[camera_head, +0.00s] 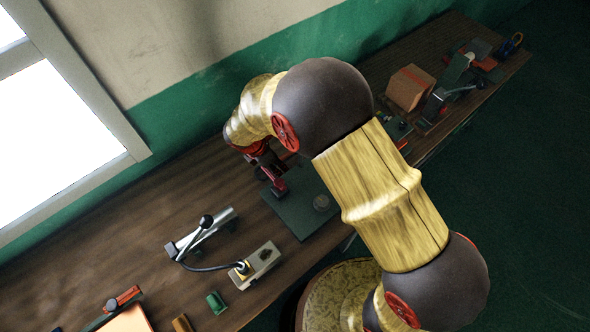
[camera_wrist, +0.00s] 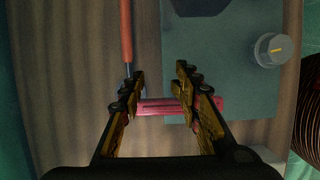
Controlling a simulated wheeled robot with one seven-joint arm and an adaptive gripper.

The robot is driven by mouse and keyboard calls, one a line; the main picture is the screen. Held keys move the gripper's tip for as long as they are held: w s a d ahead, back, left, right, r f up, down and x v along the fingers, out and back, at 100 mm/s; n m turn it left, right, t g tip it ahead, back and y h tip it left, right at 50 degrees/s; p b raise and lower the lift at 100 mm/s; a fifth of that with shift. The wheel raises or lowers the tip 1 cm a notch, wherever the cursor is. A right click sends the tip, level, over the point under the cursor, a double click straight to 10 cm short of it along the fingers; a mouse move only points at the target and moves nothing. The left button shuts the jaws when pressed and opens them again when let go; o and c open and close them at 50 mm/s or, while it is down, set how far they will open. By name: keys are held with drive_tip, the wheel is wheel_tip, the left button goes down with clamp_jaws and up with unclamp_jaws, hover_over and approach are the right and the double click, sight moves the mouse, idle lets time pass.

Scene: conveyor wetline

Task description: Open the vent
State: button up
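My gripper (camera_wrist: 160,82) is open in the wrist view, with one finger on each side of a gap. A pink-red bar (camera_wrist: 165,105) lies crosswise between and under the fingers, reaching over the left edge of a grey-green plate (camera_wrist: 225,60). I cannot tell whether the fingers touch it. In the head view my gripper (camera_head: 272,182) is low over the plate's (camera_head: 296,217) far-left side, partly hidden by my arm. No part is clearly recognizable as a vent.
On the wooden bench (camera_head: 110,245) are a metal rail with a black-knobbed lever (camera_head: 207,222), a beige box (camera_head: 262,262) and a green cup (camera_head: 216,302). A cardboard box (camera_head: 409,88) stands farther right.

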sight(270, 171)
drive_tip(key=a+r+p, duration=0.1)
drive_tip(key=s+a+r+p, duration=0.1)
drive_tip(key=r, duration=0.2)
drive_tip(key=shift+s+a+r+p, duration=0.35)
drive_tip(key=shift+a+r+p, duration=0.05)
drive_tip(key=shift+d+r+p, duration=0.15)
drive_tip(key=shift+r+p, duration=0.3)
drive_tip(key=shift+r, duration=0.05)
drive_tip(key=shift+w+d+f, duration=0.1)
